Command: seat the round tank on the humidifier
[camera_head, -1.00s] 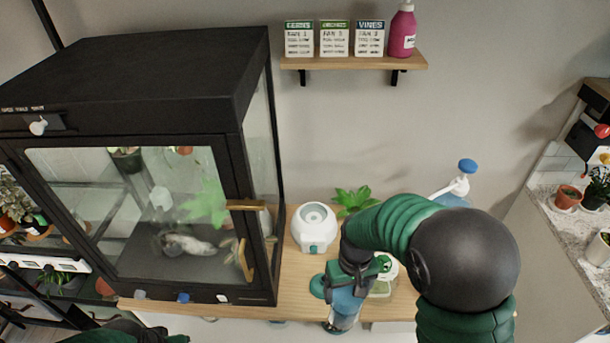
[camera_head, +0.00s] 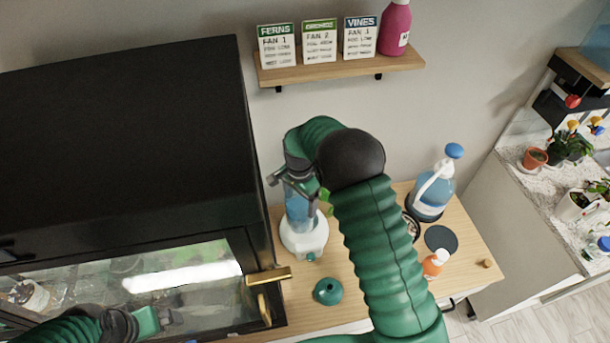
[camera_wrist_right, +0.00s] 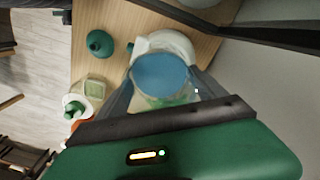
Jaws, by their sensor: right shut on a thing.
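The round tank (camera_head: 299,210) is clear blue and roughly upright. My right gripper (camera_head: 297,183) is shut on it. The white humidifier (camera_head: 303,241) stands on the wooden counter, with the tank directly over its top. I cannot tell whether the two touch. In the right wrist view the tank (camera_wrist_right: 160,75) sits between the fingers and hides much of the humidifier (camera_wrist_right: 172,42). My left gripper (camera_head: 140,322) is low at the left, in front of the cabinet; its jaws are not clear.
The black glass cabinet (camera_head: 130,140) with brass handle (camera_head: 268,276) stands close on the left. A blue pump bottle (camera_head: 433,190), dark disc (camera_head: 441,239) and orange bottle (camera_head: 435,263) stand to the right.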

